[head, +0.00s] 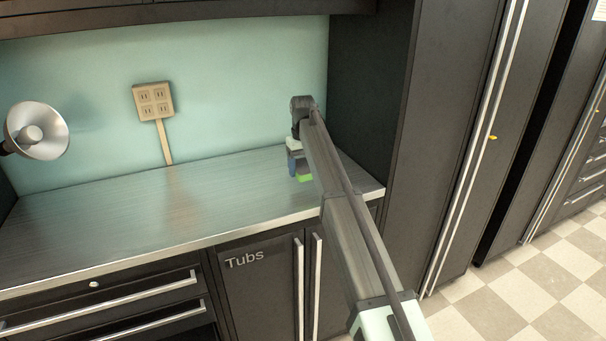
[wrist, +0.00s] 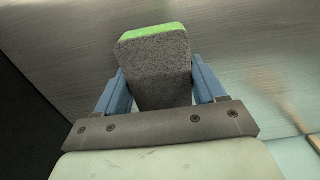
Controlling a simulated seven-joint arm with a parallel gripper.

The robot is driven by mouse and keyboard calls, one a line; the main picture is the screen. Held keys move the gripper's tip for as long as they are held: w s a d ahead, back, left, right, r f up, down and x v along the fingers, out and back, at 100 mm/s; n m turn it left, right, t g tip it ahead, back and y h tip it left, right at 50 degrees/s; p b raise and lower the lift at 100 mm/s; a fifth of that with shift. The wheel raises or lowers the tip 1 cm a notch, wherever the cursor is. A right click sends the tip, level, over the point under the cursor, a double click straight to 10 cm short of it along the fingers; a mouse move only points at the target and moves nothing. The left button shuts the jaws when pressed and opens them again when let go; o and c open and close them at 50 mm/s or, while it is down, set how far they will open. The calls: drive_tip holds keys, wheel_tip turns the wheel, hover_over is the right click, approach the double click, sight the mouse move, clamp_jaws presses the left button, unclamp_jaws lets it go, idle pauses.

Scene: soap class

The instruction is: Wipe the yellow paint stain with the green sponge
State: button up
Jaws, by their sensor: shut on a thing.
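My gripper (wrist: 157,92) has blue fingers and is shut on the sponge (wrist: 155,72) in the wrist view. The sponge has a grey body and a bright green face on its far side. In the head view my gripper (head: 296,170) is over the right end of the metal counter, partly hidden by my arm. The green side of the sponge (head: 305,178) shows just under it, close to the counter top. I cannot tell whether it touches the counter. No yellow paint stain can be made out in either view.
The metal counter (head: 110,215) is bare to the left of my gripper. A lamp (head: 36,131) is at the far left. A power outlet (head: 153,100) is on the teal back wall. A tall dark cabinet (head: 375,90) stands close on the right.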

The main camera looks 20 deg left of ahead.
drive_tip(key=shift+r, duration=1.5)
